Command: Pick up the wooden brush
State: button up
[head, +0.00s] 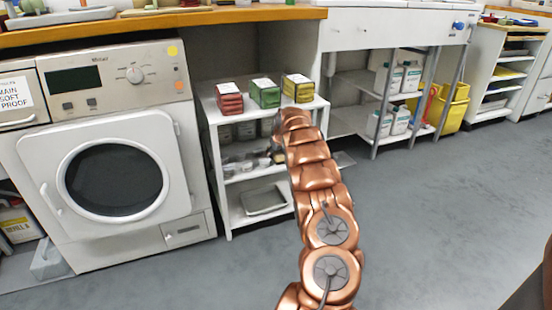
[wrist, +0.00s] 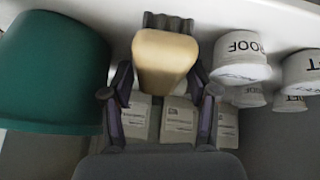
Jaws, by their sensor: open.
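The wooden brush (wrist: 165,62) shows in the wrist view as a tan, rounded wooden body with a dark, ridged edge at its top. My gripper (wrist: 161,80) is open, with one dark finger to the left of the brush and one to the right. The brush lies between or just beyond the fingertips; I cannot tell whether they touch it. In the head view my copper arm reaches to the white shelf unit (head: 223,190), and it hides most of my gripper and the brush.
In the wrist view a large green container (wrist: 50,70) stands close on the left. White lettered tubs (wrist: 240,60) stand close on the right, and pale boxes (wrist: 178,122) show below. Red (head: 229,98), green (head: 265,93) and yellow (head: 298,88) boxes sit on the unit's top.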

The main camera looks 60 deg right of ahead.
jog(key=shift+w+d+f, duration=0.1)
jog(key=shift+d+f, duration=0.05)
jog(key=shift+f, duration=0.15)
jog(key=c, duration=0.9)
jog(key=shift+c, duration=0.2)
jog(key=shift+r+p, duration=0.15)
jog(key=shift+p, duration=0.3)
jog(key=shift+s+a, duration=0.2)
jog(key=shift+s, duration=0.15)
jog(key=s+a, duration=0.3)
jog(key=s, duration=0.5)
jog(key=s+a, duration=0.3)
jog(key=s, duration=0.5)
jog(key=shift+a+b, duration=0.25)
jog(key=shift+b, duration=0.15)
